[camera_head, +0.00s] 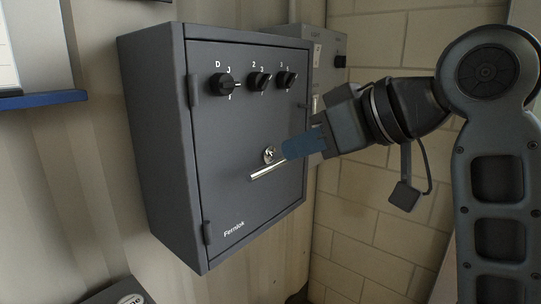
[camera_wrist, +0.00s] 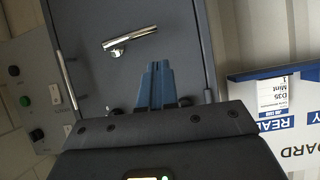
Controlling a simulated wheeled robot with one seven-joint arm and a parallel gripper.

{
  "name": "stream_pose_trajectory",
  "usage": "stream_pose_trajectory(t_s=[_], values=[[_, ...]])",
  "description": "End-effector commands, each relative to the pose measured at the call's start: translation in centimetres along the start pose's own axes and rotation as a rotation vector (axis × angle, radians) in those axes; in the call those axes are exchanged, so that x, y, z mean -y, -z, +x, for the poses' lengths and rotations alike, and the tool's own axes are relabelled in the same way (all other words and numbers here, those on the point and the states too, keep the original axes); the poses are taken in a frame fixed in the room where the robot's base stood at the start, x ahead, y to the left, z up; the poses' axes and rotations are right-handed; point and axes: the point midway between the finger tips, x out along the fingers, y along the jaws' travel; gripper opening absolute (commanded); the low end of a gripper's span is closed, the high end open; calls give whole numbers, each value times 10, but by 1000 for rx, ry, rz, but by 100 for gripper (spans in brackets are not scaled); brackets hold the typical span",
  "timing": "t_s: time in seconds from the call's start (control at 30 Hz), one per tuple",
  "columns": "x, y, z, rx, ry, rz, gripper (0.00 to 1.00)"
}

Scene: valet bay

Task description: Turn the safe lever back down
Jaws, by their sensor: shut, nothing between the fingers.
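The dark grey safe (camera_head: 250,205) hangs on the wall, its door shut. Its chrome lever (camera_head: 268,171) points left from the round pivot (camera_head: 269,153), close to level with the door. In the wrist view, where the scene appears roughly upside down, the lever (camera_wrist: 134,37) shows slanted, with its pivot at the lower left end. My gripper (camera_head: 287,150) is at the right of the pivot in the head view, its blue fingers together and empty. In the wrist view the gripper (camera_wrist: 160,66) is beside the lever, with a small gap between them in the picture.
Three black dials (camera_head: 259,81) sit along the top of the safe door. A grey control box (camera_head: 325,65) is on the wall behind and right. A blue-edged shelf or board (camera_head: 42,99) is at left. The door below the lever is clear.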

Motion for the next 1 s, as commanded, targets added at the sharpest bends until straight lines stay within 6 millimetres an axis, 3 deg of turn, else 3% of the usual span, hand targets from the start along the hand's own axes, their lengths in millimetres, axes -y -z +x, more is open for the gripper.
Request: stream_pose_trajectory(t_s=[0.13, 0.4, 0.77, 1.0], values=[[4, 26, -18, 46, 0, -74, 0], [7, 40, -30, 88, -1, -124, 0], [7, 39, -29, 89, -1, -123, 0], [7, 37, -3, 90, 1, -121, 0]])
